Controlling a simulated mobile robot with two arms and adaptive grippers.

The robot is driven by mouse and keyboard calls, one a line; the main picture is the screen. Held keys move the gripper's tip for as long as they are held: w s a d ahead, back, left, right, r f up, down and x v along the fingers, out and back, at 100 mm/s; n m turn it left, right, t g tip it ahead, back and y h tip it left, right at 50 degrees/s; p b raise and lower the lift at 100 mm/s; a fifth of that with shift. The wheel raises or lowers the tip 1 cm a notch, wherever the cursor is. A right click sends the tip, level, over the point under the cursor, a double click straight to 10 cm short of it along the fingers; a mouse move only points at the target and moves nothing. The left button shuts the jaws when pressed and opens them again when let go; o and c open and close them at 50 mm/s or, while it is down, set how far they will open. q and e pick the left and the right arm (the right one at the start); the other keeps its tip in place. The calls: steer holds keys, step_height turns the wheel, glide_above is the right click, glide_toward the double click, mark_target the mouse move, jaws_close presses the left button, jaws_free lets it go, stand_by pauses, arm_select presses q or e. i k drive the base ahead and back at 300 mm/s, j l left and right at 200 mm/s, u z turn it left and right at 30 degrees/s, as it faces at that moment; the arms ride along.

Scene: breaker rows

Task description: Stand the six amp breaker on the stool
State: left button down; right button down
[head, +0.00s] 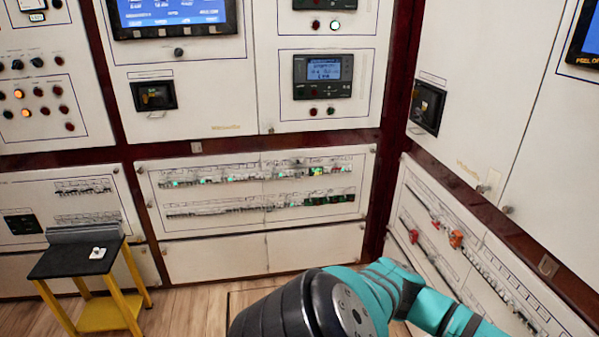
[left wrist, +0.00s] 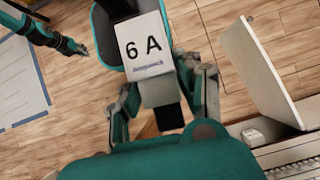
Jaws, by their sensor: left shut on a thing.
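The six amp breaker (left wrist: 150,45), a pale block marked "6 A", is in the left wrist view. My left gripper (left wrist: 165,105) is shut on it, with its teal and dark fingers on both sides. The breaker is hidden in the head view. The stool (head: 72,263) stands at the lower left of the head view, with a black top and yellow legs. A small white item (head: 97,253) lies on its top. A teal arm with a small dark gripper (left wrist: 80,48), apparently my right one, shows at the upper left of the wrist view; its finger opening is unclear.
A breaker panel (head: 260,190) with two rows is low on the back wall. Another panel (head: 470,250) with red and orange parts is on the right wall. A pale panel edge (left wrist: 275,75) is close beside my left gripper. The wooden floor (head: 195,312) by the stool is clear.

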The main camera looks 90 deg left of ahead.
mark_target(51, 264)
steer(key=u, duration=1.65)
steer(key=j+u, duration=0.25)
steer(key=u, duration=0.2)
steer(key=i+j+u, duration=0.15)
steer(key=u, duration=0.3)
steer(key=i+j+u, duration=0.15)
steer(key=u, duration=0.3)
steer(key=i+j+u, duration=0.15)
steer(key=u, duration=0.3)
steer(key=i+u, duration=0.15)
steer(key=u, duration=0.3)
steer(key=i+u, duration=0.25)
steer(key=i, duration=0.25)
steer(key=i+l+u, duration=0.2)
steer(key=i, duration=0.25)
steer(key=i+l+u, duration=0.1)
steer(key=i+u, duration=0.15)
steer(key=i, duration=0.25)
